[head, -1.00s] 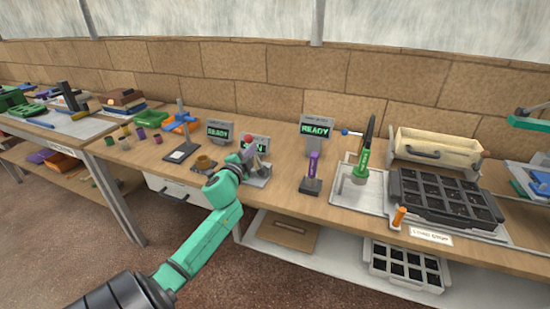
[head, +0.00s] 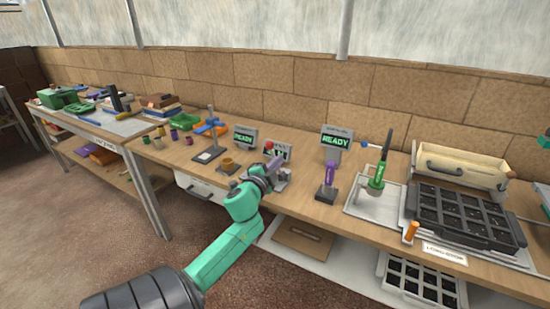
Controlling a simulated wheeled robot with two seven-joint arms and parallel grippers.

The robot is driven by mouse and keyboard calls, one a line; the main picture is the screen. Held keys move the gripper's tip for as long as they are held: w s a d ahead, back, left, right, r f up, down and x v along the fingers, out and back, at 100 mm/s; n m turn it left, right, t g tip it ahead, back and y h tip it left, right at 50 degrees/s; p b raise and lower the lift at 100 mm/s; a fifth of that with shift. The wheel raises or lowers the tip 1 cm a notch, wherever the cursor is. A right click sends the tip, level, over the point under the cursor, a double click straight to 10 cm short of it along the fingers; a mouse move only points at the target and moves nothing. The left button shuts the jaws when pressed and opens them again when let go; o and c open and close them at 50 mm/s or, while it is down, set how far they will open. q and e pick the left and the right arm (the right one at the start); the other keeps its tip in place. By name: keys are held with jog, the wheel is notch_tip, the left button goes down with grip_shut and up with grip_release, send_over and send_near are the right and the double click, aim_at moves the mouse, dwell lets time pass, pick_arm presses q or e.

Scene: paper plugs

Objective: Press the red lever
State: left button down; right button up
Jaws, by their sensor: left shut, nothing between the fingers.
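The red lever shows as a red ball knob (head: 268,145) above a small grey base (head: 284,184) on the wooden bench, in front of a display. My left gripper (head: 279,162) is shut and empty. It is just in front of the lever and right of and below the knob in the picture. The gripper and its wrist hide most of the lever's shaft, so I cannot tell whether they touch it. My right gripper is not in view.
A display reading READY (head: 336,142) and a purple-handled stand (head: 328,183) are to the right. A brown cup (head: 228,166) is close on the left of my wrist.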

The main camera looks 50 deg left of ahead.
pick_arm(q)
jog(key=s, duration=0.5)
jog(key=shift+s+d+f, duration=0.1)
jog(key=shift+d+f, duration=0.1)
jog(key=shift+f, duration=0.15)
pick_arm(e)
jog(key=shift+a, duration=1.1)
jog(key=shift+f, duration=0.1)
